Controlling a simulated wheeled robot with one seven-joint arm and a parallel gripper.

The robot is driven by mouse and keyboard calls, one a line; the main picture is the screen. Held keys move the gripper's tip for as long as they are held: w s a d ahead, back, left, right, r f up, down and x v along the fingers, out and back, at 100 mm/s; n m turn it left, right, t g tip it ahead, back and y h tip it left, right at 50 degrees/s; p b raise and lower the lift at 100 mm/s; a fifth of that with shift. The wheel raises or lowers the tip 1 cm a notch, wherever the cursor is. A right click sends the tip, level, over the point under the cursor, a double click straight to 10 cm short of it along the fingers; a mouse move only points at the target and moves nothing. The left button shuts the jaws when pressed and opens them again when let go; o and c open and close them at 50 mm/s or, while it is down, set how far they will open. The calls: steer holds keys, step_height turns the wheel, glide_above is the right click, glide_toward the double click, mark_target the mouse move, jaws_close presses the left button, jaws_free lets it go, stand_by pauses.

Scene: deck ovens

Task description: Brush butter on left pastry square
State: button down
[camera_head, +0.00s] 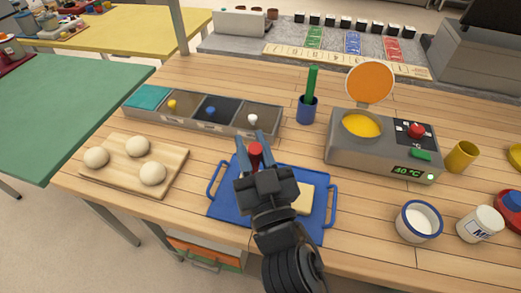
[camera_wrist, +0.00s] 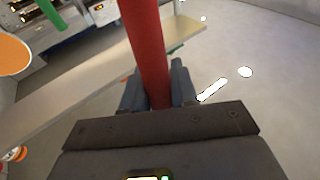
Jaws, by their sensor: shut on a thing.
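My gripper (camera_head: 252,146) is shut on a red-handled tool (camera_head: 255,155), taken to be the brush. Its red handle (camera_wrist: 148,45) stands between the jaws in the wrist view. Its bristle end is hidden in both views. My gripper is over the blue tray (camera_head: 222,207). One pale pastry square (camera_head: 304,199) shows on the tray's right part.
A wooden board (camera_head: 128,183) with three dough balls lies left. A compartment bin (camera_head: 185,119) stands behind the tray. A blue cup (camera_head: 307,110) holds a green stick. A white bowl (camera_head: 418,222), a white jar (camera_head: 480,224) and a yellow cup (camera_head: 462,156) stand right.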

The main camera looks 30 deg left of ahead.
steer(key=a+b, duration=0.1)
steer(key=a, duration=0.2)
steer(key=shift+s+a+b, duration=0.1)
steer(key=shift+s+b, duration=0.3)
stand_by(0.3)
steer(key=shift+w+f+p, duration=0.1)
steer(key=shift+w+p, duration=0.5)
steer(key=shift+p, duration=0.05)
